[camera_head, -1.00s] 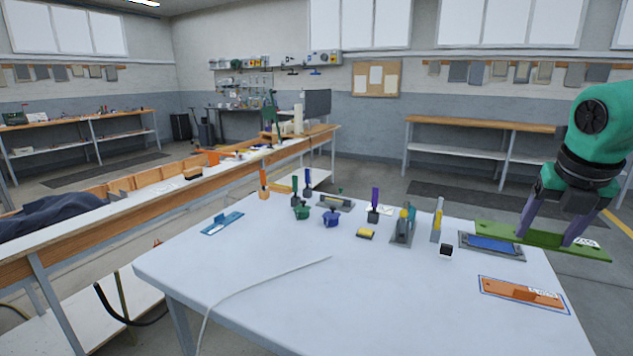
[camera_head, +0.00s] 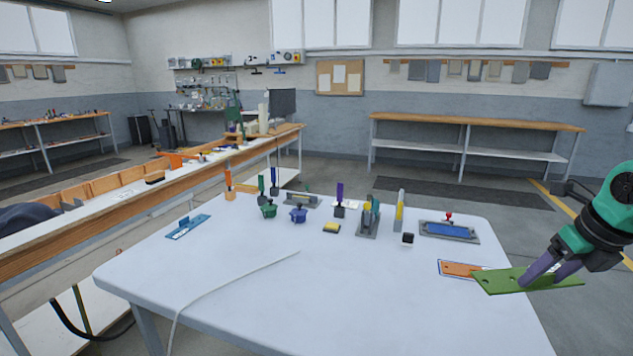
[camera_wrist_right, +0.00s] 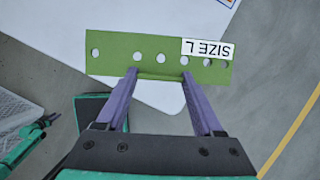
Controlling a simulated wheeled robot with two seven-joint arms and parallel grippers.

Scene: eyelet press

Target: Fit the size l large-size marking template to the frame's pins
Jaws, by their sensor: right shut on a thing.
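The green marking template (camera_head: 505,281) is a long flat plate with a row of holes. In the right wrist view the template (camera_wrist_right: 120,66) carries a white "SIZE L" label. My right gripper (camera_head: 550,274) is shut on it and holds it by its long edge, above the table's right edge and partly past it. Its purple fingers (camera_wrist_right: 160,78) grip near the plate's middle. A grey base with a blue pad and a red knob (camera_head: 449,231) sits at the table's back right; I cannot tell whether it is the pinned frame. My left gripper is out of view.
An orange plate (camera_head: 458,269) lies in a blue outline, partly behind the green template. Several stamps, handled tools and small blocks stand along the back, including a grey press-like tool (camera_head: 369,220). A blue plate (camera_head: 188,226) lies at left. The white table's (camera_head: 340,300) front middle is clear except for a pale cord.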

